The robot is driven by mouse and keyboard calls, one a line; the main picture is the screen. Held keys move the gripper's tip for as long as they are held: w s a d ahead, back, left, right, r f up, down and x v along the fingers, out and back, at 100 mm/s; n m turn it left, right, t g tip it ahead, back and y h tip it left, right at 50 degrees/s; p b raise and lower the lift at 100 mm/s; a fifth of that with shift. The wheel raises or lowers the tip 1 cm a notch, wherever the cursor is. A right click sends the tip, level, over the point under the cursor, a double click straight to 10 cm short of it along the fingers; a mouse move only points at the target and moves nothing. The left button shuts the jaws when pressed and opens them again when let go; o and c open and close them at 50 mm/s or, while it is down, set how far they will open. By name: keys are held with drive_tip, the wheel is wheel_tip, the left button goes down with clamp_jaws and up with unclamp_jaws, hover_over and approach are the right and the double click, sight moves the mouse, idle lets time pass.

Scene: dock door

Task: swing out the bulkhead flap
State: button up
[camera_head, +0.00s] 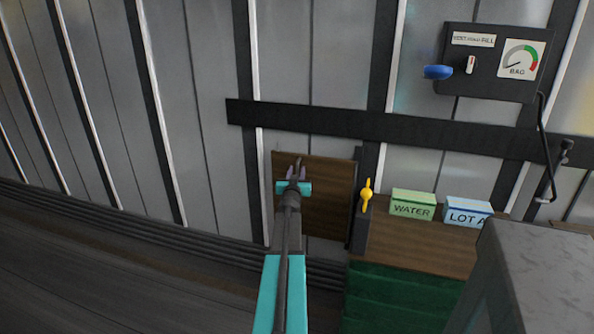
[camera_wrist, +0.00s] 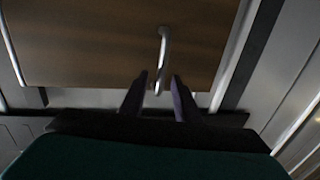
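The bulkhead flap (camera_head: 328,205) is a brown wooden panel low on the corrugated wall in the head view. In the wrist view the flap (camera_wrist: 95,45) fills the upper part and looks closed or nearly so. A silver bar handle (camera_wrist: 163,50) stands on it; my arm hides it in the head view. My gripper (camera_head: 296,170) is in front of the flap's left half. In the wrist view the gripper (camera_wrist: 159,78) has its two dark fingers apart, with the handle's lower end showing between them. I cannot tell whether they touch it. Nothing is held.
A yellow turn-piece (camera_head: 366,195) sits on a dark post (camera_head: 361,235) right of the flap. Further right, a green WATER box (camera_head: 412,204) and a blue LOT A box (camera_head: 467,211) stand on a brown-topped green crate (camera_head: 395,300). A gauge panel (camera_head: 495,62) hangs above.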

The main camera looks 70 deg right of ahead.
drive_tip(key=shift+x, duration=1.35)
clamp_jaws()
drive_tip(key=shift+a, duration=0.15)
